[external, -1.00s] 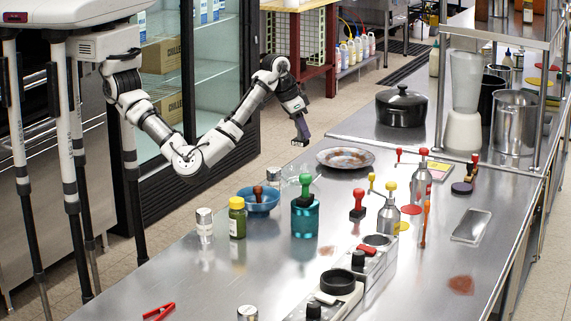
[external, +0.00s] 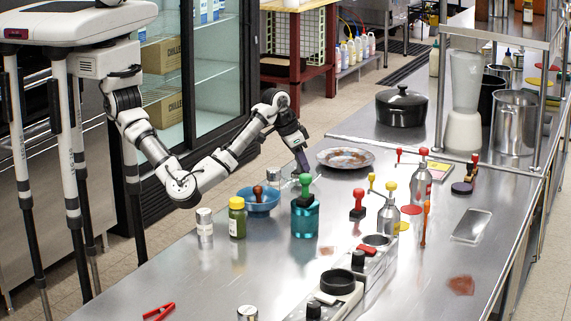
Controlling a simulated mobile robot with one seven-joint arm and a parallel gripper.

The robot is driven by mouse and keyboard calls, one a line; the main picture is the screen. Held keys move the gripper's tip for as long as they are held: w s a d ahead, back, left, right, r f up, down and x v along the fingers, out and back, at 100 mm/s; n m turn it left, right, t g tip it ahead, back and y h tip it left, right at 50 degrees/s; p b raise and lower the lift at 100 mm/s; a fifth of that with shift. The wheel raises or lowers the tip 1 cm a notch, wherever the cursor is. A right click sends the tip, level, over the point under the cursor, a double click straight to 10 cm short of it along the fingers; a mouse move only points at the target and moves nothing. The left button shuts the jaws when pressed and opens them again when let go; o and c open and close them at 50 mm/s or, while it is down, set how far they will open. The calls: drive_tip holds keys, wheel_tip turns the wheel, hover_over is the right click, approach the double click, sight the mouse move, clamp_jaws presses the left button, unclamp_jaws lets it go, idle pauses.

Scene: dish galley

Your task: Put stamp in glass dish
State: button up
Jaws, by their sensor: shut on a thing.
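The green-handled stamp (external: 306,184) stands upright at the teal container (external: 305,221) in the external view. I cannot tell whether it sits in the container or behind its rim. My gripper (external: 304,174) points down from above and is shut at the top of the green handle, partly covering it. The fingertips are small and hard to make out. A clear glass dish (external: 281,178) appears just left of the gripper, behind the blue bowl; its outline is faint.
The blue bowl (external: 259,207) holds a brown-handled stamp (external: 257,193). A plate (external: 345,158) lies behind. Red (external: 358,204) and other stamps stand right. The front left counter is mostly clear.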

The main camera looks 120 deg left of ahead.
drive_tip(key=shift+f, duration=0.15)
drive_tip(key=o, duration=1)
drive_tip(key=shift+o, duration=0.2)
wheel_tip(320, 180, up, 7)
drive_tip(key=p, duration=0.5)
drive_tip(key=shift+p, duration=0.35)
